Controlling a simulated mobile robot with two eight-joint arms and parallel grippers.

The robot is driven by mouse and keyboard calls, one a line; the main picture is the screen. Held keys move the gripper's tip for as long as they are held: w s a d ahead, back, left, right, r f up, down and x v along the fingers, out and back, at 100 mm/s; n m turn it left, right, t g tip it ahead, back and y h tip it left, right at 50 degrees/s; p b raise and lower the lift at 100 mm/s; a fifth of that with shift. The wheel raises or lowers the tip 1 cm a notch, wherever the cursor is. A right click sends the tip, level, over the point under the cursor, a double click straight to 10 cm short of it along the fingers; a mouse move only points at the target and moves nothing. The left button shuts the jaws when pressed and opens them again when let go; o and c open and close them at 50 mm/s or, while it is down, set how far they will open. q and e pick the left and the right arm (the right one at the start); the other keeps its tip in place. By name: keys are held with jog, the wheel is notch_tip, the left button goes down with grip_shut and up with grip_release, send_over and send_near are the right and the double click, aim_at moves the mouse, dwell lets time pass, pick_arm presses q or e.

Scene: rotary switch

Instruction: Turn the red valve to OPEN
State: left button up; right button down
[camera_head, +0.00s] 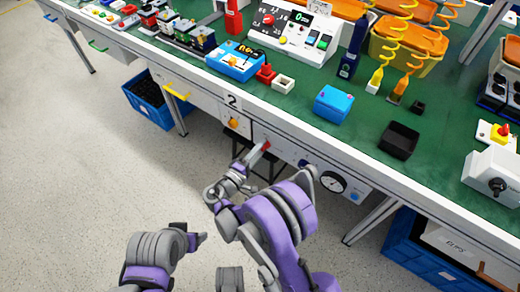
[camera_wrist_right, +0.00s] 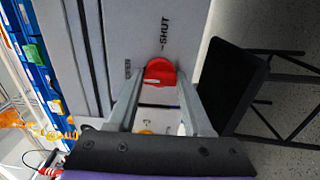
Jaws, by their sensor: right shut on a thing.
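The red valve (camera_wrist_right: 159,71) is a round knob on the white front panel (camera_wrist_right: 185,30). In the right wrist view SHUT is printed to its upper right and a partly legible word, apparently OPEN, to its left. A pale mark shows on the knob, lying roughly sideways. My right gripper (camera_wrist_right: 162,82) is shut on the knob, one finger on either side. In the head view the red valve (camera_head: 266,146) shows on the bench front beyond my right gripper (camera_head: 250,160). My left arm is low at the left; its jaws are not clear.
A yellow knob (camera_head: 234,123) and a round gauge (camera_head: 333,182) are on the same bench front. A dark stool (camera_wrist_right: 235,85) stands close to the right of the gripper in the wrist view. Blue crates (camera_head: 150,103) sit under the green bench. The floor at left is clear.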

jog(key=shift+r, duration=0.1)
dwell(0.3)
jog(key=shift+c, duration=1.6)
grip_release()
